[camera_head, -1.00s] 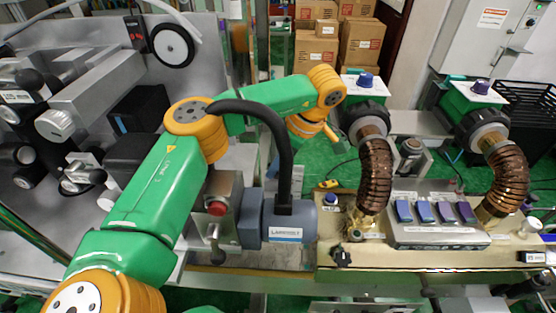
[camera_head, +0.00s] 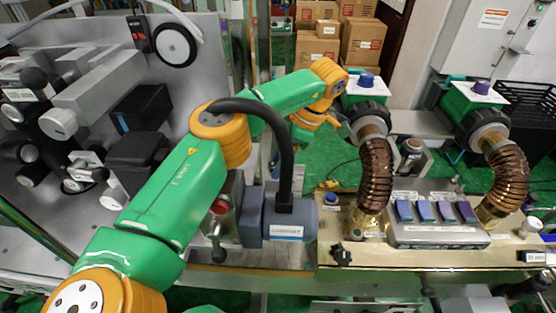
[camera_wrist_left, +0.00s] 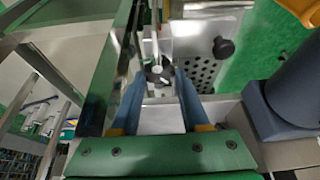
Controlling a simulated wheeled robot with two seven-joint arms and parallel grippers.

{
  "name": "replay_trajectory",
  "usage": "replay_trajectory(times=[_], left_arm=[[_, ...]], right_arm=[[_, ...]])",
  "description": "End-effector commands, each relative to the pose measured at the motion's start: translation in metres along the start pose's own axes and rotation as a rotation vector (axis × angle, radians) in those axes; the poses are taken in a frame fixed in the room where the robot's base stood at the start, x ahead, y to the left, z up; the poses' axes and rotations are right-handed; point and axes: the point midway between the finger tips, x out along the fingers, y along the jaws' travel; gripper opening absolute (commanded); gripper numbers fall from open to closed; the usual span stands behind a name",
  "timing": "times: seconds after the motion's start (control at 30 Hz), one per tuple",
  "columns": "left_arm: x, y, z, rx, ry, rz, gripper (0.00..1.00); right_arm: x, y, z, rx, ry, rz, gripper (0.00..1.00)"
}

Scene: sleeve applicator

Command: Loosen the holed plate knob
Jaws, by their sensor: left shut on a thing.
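My left gripper (camera_wrist_left: 159,74) shows in the left wrist view, its two blue fingers closed on a small black star-shaped knob (camera_wrist_left: 158,71). A grey plate with several holes (camera_wrist_left: 203,72) lies just right of the fingertips. Another dark knob (camera_wrist_left: 223,47) sits on the upper right of this plate, apart from the fingers. In the head view my green and orange left arm reaches across the middle. Its fingers and the held knob are hidden there behind the arm and the blue-grey laser unit. My right gripper is in neither view.
The blue-grey laser unit (camera_head: 290,220) with its black hose stands close to my left arm. Right of it is a bench (camera_head: 400,260) with brown corrugated hoses (camera_head: 375,175) and a button box (camera_head: 440,236). Rollers (camera_head: 62,124) fill the left panel. Boxes (camera_head: 318,50) stand behind.

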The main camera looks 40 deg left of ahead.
Motion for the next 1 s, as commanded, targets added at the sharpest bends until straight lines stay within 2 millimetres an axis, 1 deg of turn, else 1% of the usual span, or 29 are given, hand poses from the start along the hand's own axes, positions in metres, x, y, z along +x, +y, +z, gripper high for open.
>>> replay_trajectory(times=[0.2, 0.4, 0.87, 0.9, 0.97, 1.0], left_arm=[[-0.0018, 0.0011, -0.0001, -0.096, -0.002, -0.036, 0.0], [-0.002, 0.0015, -0.0004, -0.142, -0.002, -0.053, 0.0], [-0.0021, 0.0019, -0.0006, -0.153, -0.002, -0.057, 0.0], [-0.0022, 0.0019, -0.0006, -0.153, -0.002, -0.057, 0.53], [-0.002, 0.0018, -0.0006, -0.153, -0.002, -0.057, 0.69], [-0.0018, 0.0017, -0.0006, -0.153, -0.002, -0.058, 0.75]], right_arm=[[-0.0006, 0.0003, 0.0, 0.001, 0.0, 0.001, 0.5], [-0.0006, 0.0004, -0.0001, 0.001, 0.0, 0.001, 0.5], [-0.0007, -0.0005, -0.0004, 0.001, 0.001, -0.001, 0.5], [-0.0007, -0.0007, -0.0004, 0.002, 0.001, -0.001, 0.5], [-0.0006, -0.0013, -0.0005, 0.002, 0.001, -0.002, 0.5], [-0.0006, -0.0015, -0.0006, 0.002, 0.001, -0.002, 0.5]])
